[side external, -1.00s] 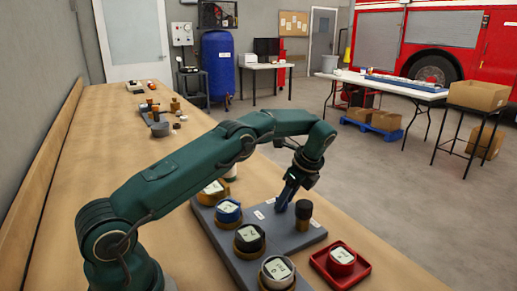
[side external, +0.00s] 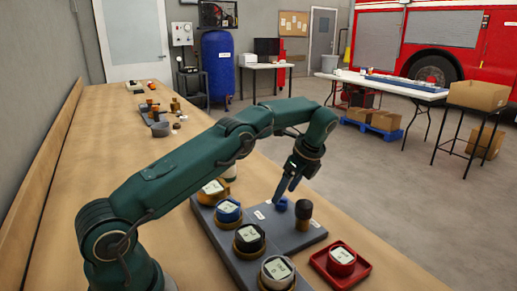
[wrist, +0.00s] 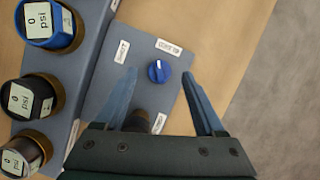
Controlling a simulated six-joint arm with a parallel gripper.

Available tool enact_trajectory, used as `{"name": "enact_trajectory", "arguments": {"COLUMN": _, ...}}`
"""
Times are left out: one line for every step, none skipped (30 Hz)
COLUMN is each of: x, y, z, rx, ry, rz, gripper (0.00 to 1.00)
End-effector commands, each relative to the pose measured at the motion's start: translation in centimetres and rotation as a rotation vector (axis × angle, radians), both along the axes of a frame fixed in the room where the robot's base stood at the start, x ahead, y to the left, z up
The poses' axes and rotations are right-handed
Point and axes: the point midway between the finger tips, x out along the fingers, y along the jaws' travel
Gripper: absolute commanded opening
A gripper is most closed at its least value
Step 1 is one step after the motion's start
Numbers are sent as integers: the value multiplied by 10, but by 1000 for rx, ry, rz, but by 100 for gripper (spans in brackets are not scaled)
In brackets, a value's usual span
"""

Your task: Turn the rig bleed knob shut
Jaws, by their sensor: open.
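The blue bleed knob (wrist: 159,72) sits on the grey rig plate (wrist: 103,92). In the wrist view its white pointer line points roughly up the picture, with one small label to its upper left and one at its upper right; I cannot read them surely.
Several gauges line the plate's left side, among them a blue one (side external: 228,212) and a black one (side external: 249,239). A red gauge (side external: 342,259) stands in a red tray (side external: 353,281) at the bench's right edge. The far bench holds small parts.

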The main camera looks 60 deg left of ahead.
Motion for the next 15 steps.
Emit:
{"name": "enact_trajectory", "arguments": {"x": 1, "y": 0, "z": 5, "rx": 1, "ry": -3, "rz": 0, "gripper": 72}}
{"name": "enact_trajectory", "arguments": {"x": 0, "y": 0, "z": 8, "rx": 1, "ry": -2, "rz": 0, "gripper": 72}}
{"name": "enact_trajectory", "arguments": {"x": 0, "y": 0, "z": 12, "rx": 0, "ry": -4, "rz": 1, "gripper": 72}}
{"name": "enact_trajectory", "arguments": {"x": -1, "y": 1, "z": 14, "rx": 0, "ry": 0, "rz": 1, "gripper": 72}}
{"name": "enact_trajectory", "arguments": {"x": -2, "y": 2, "z": 14, "rx": 0, "ry": 1, "rz": 1, "gripper": 72}}
{"name": "enact_trajectory", "arguments": {"x": -3, "y": 4, "z": 15, "rx": 0, "ry": 1, "rz": 2, "gripper": 72}}
{"name": "enact_trajectory", "arguments": {"x": -4, "y": 5, "z": 16, "rx": 1, "ry": 2, "rz": 2, "gripper": 72}}
{"name": "enact_trajectory", "arguments": {"x": -5, "y": 6, "z": 17, "rx": 1, "ry": 2, "rz": 2, "gripper": 72}}
{"name": "enact_trajectory", "arguments": {"x": -7, "y": 7, "z": 18, "rx": 1, "ry": 2, "rz": 2, "gripper": 72}}
{"name": "enact_trajectory", "arguments": {"x": -7, "y": 8, "z": 19, "rx": 1, "ry": 1, "rz": 1, "gripper": 72}}
{"name": "enact_trajectory", "arguments": {"x": -9, "y": 9, "z": 20, "rx": 1, "ry": 2, "rz": 2, "gripper": 72}}
{"name": "enact_trajectory", "arguments": {"x": -10, "y": 11, "z": 22, "rx": 1, "ry": 2, "rz": 2, "gripper": 72}}
{"name": "enact_trajectory", "arguments": {"x": -12, "y": 12, "z": 23, "rx": 1, "ry": 1, "rz": 1, "gripper": 72}}
{"name": "enact_trajectory", "arguments": {"x": -13, "y": 13, "z": 24, "rx": 1, "ry": 1, "rz": 1, "gripper": 72}}
{"name": "enact_trajectory", "arguments": {"x": -16, "y": 15, "z": 25, "rx": 0, "ry": 1, "rz": 2, "gripper": 72}}
